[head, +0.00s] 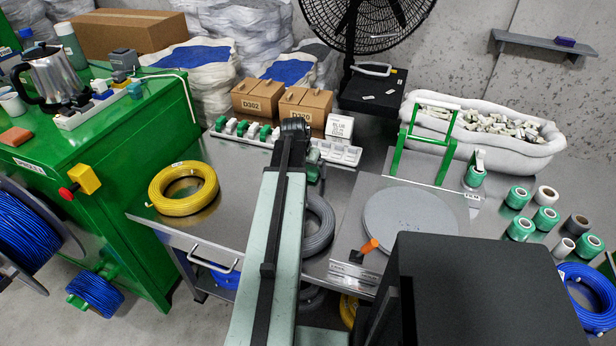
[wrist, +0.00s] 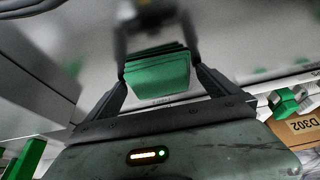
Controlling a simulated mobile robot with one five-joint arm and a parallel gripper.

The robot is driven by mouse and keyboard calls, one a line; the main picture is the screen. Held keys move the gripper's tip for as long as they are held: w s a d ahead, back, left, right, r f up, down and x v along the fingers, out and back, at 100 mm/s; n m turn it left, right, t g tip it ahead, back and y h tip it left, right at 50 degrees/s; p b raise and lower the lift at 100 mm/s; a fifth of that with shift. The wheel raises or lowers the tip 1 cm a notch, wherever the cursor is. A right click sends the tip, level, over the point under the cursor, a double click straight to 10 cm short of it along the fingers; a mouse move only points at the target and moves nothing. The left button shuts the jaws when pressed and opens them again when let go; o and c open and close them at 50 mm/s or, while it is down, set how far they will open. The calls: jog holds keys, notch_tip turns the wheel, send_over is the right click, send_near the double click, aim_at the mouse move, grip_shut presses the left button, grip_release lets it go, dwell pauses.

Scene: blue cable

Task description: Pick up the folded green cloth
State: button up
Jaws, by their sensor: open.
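The folded green cloth (wrist: 157,78) shows in the wrist view as a small stack of layers with its folded edges on top. My gripper (wrist: 158,66) is open, with one dark finger on each side of the cloth. The cloth lies between the fingers; I cannot tell whether either finger touches it. In the head view my arm reaches over the steel table, and its end largely hides the gripper and the cloth.
A white tray of small parts (head: 340,153) and cardboard boxes (head: 255,98) stand behind the arm. A yellow cable coil (head: 183,206) lies left, a grey coil (head: 320,236) right of the arm. A round grey plate (head: 410,222) and green frame (head: 396,150) are further right.

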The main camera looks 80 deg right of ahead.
jog(key=shift+r, duration=0.1)
jog(key=c, duration=1.3)
notch_tip(320, 180, up, 10)
jog(key=p, duration=1)
